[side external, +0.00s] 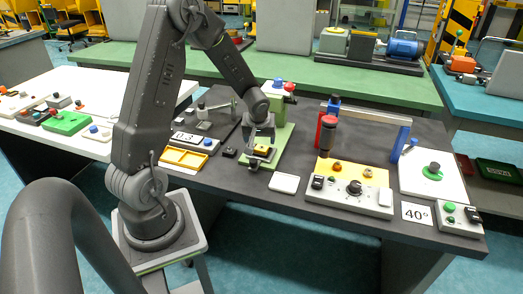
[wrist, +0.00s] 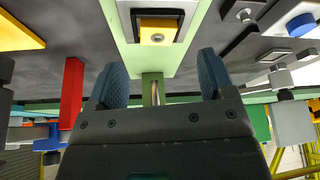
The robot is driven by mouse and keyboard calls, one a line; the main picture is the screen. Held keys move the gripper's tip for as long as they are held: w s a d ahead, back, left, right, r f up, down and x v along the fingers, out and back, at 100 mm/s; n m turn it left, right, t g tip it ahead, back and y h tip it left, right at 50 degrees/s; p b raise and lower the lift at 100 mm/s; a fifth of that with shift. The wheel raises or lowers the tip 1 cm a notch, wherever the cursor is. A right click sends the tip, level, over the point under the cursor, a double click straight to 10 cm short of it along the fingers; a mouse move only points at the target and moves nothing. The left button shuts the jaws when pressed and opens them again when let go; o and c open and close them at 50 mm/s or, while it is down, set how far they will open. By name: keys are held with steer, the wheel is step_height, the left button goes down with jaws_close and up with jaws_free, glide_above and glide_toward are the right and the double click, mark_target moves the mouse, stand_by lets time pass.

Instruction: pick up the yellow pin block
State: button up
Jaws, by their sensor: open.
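The yellow pin block (wrist: 158,24) sits in a dark, light-rimmed square socket on a green fixture (wrist: 150,62), with a small round metal piece on its face. In the side view the yellow block (side external: 262,151) shows small at the front of the green fixture (side external: 283,140). My gripper (wrist: 160,75) is open, its two blue-padded fingers apart with no block between them; in the wrist view the block lies beyond the fingertips. In the side view my gripper (side external: 261,138) is just above the block, and I cannot tell the exact gap.
A red post (side external: 326,133) with a dark cylinder and a blue-ended gate frame (side external: 370,114) stand to the right. A yellow tray (side external: 184,158) lies left, a white pad (side external: 284,183) in front. A control box (side external: 350,197) is at the front edge.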

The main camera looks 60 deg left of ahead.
mark_target(261, 146)
steer(key=shift+a+x, duration=0.2)
steer(key=shift+x, duration=2.45)
steer(key=shift+w+r, duration=0.15)
steer(key=shift+c, duration=0.2)
steer(key=c, duration=1)
